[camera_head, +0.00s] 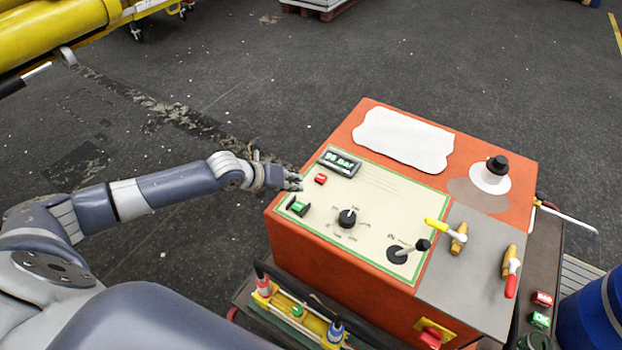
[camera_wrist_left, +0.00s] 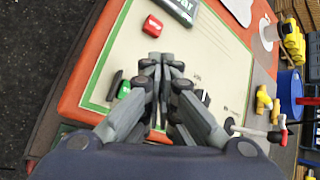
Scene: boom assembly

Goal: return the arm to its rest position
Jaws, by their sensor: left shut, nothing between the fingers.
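My left arm reaches in from the left in the head view. Its gripper (camera_head: 293,181) is at the left edge of the orange control box (camera_head: 345,255), by the cream panel (camera_head: 375,205). In the left wrist view the gripper (camera_wrist_left: 160,62) is shut and empty, its fingertips together over the panel. A red button (camera_head: 320,179) and a green switch (camera_head: 298,206) lie close to the fingertips; whether they touch anything I cannot tell. My right gripper is not in view.
The panel carries a display (camera_head: 339,163), a black knob (camera_head: 347,217) and a joystick (camera_head: 410,251). Valves with a yellow handle (camera_head: 437,226) and a red handle (camera_head: 511,283) stand on the right. A blue barrel (camera_head: 592,312) is at lower right. The floor left of the box is clear.

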